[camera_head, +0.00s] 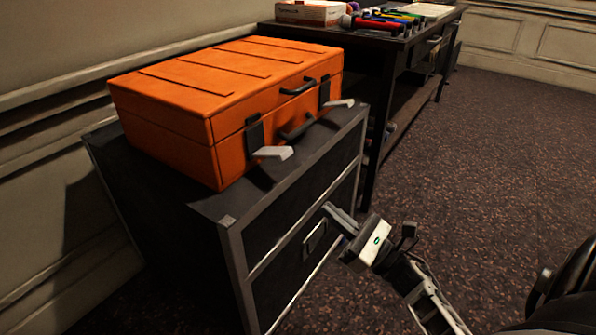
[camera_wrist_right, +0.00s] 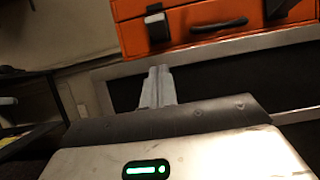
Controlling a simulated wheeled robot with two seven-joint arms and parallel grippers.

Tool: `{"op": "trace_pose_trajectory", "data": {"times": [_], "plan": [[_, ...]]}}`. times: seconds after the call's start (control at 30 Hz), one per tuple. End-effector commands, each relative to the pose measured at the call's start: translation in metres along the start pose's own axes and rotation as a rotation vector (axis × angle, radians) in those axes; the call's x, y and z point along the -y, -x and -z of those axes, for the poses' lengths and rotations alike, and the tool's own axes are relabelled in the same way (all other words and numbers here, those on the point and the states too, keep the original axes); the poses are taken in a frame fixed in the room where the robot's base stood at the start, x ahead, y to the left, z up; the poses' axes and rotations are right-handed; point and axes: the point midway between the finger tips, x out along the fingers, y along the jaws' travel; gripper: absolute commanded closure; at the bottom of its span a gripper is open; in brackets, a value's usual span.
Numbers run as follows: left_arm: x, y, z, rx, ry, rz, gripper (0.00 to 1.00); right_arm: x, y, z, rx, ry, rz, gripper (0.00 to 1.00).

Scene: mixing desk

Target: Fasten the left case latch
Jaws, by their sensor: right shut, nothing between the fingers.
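An orange case (camera_head: 200,85) lies with its lid down on top of a dark cabinet. Its left latch (camera_head: 272,152) is a dark plate with a pale lever that sticks out from the case front. The right latch (camera_head: 338,103) also has its pale lever sticking out. The left latch shows near the top of the right wrist view (camera_wrist_right: 157,27), above the fingers. My right gripper (camera_head: 331,211) is shut and empty, in front of the cabinet drawers, lower than the latch and apart from it. Its closed fingers also show in the wrist view (camera_wrist_right: 157,88). My left gripper is not in view.
The dark cabinet (camera_head: 232,219) has a light metal frame and a drawer handle (camera_head: 315,238) close to my right gripper. A dark table (camera_head: 385,45) with tools and a box stands behind. Carpeted floor to the right is clear.

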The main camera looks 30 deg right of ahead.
Motion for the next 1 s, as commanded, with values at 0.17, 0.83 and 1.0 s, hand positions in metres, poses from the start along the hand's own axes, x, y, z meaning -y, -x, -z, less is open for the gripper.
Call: {"op": "trace_pose_trajectory", "data": {"times": [0.17,0.83,1.0], "plan": [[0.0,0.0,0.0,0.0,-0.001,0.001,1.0,0.0,-0.04,-0.001,0.004,0.001,-0.003,1.0],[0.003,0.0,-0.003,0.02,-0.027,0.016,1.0,-0.001,-0.107,-0.029,0.001,-0.002,0.0,1.0],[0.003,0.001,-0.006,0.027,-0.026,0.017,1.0,0.0,-0.107,-0.029,0.0,-0.002,0.0,1.0]]}}
